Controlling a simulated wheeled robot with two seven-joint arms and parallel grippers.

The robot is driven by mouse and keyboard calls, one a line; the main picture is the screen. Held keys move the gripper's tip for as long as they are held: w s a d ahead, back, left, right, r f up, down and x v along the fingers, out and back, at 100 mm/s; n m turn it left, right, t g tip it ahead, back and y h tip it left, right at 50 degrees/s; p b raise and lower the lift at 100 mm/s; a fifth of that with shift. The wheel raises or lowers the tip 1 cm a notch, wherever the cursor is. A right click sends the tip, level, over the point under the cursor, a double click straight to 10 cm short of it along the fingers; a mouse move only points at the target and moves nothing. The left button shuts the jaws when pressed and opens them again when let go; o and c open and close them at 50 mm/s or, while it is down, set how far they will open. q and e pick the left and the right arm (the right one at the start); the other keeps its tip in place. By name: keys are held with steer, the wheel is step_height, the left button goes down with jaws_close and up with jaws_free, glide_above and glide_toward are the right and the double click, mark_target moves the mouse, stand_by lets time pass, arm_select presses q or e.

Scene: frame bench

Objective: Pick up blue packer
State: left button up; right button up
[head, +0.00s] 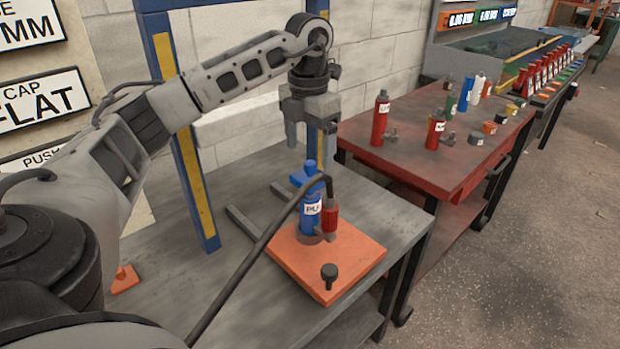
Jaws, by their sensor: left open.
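The blue packer (309,219) is a blue cylinder with a white label, standing upright on an orange plate (345,262) on the grey bench. A red fitting (330,217) with a dark hose stands right beside it and covers part of its right side. A blue piece (303,176) shows at its top; I cannot tell whether it is part of the packer. My left gripper (312,140) points down above the packer, open and empty, with a gap between its fingers and the packer's top. My right gripper is not in view.
A dark hose (262,240) arches from the lower left to the red fitting. A black knob (329,275) stands on the plate's front corner. A blue and yellow post (188,160) rises behind. A red table (400,175) at the right holds red cylinders and small parts.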

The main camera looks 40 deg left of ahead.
mark_target(310, 162)
arm_select(q)
steer(key=shift+d+f, duration=0.1)
steer(key=shift+f, duration=2.25)
steer(key=c, duration=1.2)
steer(key=shift+r, duration=0.1)
